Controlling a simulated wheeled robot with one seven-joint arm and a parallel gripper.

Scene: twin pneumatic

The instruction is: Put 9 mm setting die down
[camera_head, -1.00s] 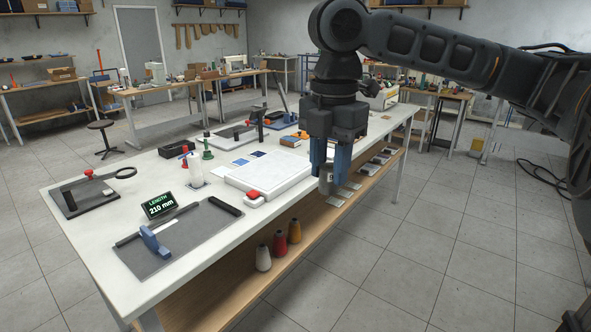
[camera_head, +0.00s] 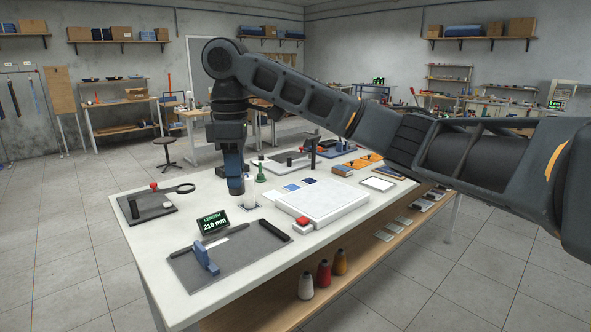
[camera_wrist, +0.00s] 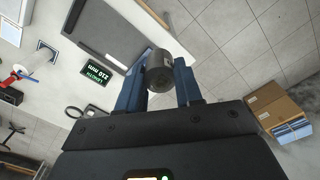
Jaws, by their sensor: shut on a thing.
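My gripper (camera_head: 236,183) points down above the white table (camera_head: 150,248), left of a white slab (camera_head: 305,203). In the wrist view its two blue fingers (camera_wrist: 160,78) are shut on a short grey metal cylinder, the setting die (camera_wrist: 159,70). The die sits crosswise between the fingertips.
A grey mat (camera_head: 235,258) with a blue-handled tool lies at the front, behind it a display (camera_head: 213,222) reading 210 mm. A dark plate (camera_head: 150,206) is at left. Cones (camera_head: 323,273) stand on the lower shelf.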

